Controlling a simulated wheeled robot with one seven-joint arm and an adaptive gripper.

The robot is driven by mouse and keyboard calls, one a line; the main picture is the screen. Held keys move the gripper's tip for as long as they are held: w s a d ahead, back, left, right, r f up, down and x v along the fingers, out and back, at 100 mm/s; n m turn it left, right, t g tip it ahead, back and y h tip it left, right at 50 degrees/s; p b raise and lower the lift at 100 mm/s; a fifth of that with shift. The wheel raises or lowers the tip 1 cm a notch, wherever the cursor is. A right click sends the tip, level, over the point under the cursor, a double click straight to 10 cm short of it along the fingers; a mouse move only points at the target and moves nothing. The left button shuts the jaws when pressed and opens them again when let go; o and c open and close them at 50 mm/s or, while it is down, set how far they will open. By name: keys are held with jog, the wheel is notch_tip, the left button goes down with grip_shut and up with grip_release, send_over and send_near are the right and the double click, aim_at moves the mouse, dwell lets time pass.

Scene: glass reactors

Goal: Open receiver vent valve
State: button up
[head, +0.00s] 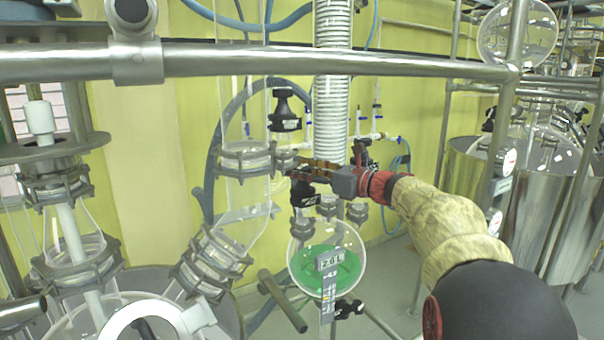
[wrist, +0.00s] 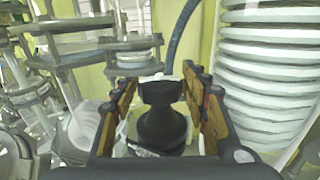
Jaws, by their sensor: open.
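The valve's stem below the knob is hidden.
Another black valve (head: 284,110) sits just above my gripper. A white corrugated hose (head: 331,100) stands close behind it and shows at right in the wrist view (wrist: 268,75). A steel rail (head: 250,62) crosses above. Glass flanges (head: 246,158) are close on the left.

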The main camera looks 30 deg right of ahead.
jog(key=m+h+b, duration=0.1)
jog(key=t+h, duration=0.1)
jog(key=shift+s+f+m+h+b, duration=0.1)
jog(key=shift+s+m+h+b, duration=0.2)
jog(key=shift+m+b, duration=0.1)
jog(key=shift+w+m+t+h+b, duration=0.15)
jog(key=shift+m+t+h+b, duration=0.25)
jog(key=shift+m+h+b, duration=0.6)
jog(key=m+h+b, duration=0.1)
jog(key=h+b, duration=0.1)
jog(key=h, duration=0.1)
jog(key=m+h+b, duration=0.2)
jog(key=shift+f+h, duration=0.1)
jog(key=shift+h, duration=0.3)
jog(key=shift+r+m+h+b, duration=0.2)
jog(key=shift+m+h+b, duration=0.2)
jog(key=shift+h, duration=0.2)
jog(key=c, duration=0.4)
